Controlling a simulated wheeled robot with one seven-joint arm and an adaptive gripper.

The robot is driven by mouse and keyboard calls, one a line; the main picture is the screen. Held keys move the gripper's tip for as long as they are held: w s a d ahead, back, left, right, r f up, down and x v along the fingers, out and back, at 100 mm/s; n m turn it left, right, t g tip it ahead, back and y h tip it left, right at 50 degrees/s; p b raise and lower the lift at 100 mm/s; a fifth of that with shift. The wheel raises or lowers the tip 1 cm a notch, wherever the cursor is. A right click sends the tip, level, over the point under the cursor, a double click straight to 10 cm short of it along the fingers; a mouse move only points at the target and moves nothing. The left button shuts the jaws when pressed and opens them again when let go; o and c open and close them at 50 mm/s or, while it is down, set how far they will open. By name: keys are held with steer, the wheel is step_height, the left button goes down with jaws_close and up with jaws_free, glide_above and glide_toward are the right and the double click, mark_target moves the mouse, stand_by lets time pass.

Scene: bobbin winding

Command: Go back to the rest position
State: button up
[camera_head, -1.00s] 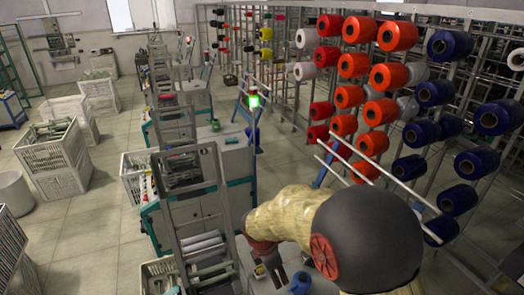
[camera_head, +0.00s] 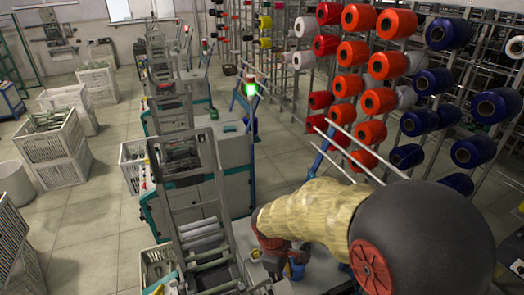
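My arm reaches in from the lower right, with a dark round joint and a tan-covered link. Its end, with my gripper (camera_head: 275,268), is small and dark at the bottom middle, low over the grey top of the nearest winding machine. The fingers are too small and shaded to show whether they are open or shut, or whether they hold anything. A small blue object (camera_head: 296,271) is close to the right of the gripper; I cannot tell whether they touch.
The nearest winding machine (camera_head: 190,208) has a tall metal frame left of my gripper. A creel with red, orange and blue yarn cones (camera_head: 371,131) stands at right. White crates (camera_head: 57,150) stand at left. The tiled aisle (camera_head: 100,215) between has free floor.

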steer(key=s+d+r+m+t+y+b, duration=0.1)
steer(key=s+d+r+m+t+b, duration=0.1)
steer(key=s+d+m+b, duration=0.4)
steer(key=s+d+r+m+t+y+b, duration=0.1)
steer(key=s+d+r+m+t+b, duration=0.1)
steer(key=s+d+m+b, duration=0.4)
steer(key=shift+s+r+m+t+b, duration=0.25)
steer(key=shift+s+m+t+b, duration=0.5)
steer(key=shift+s+b, duration=1.55)
steer(key=shift+w+d+b, duration=0.1)
steer(key=shift+w+b, duration=0.6)
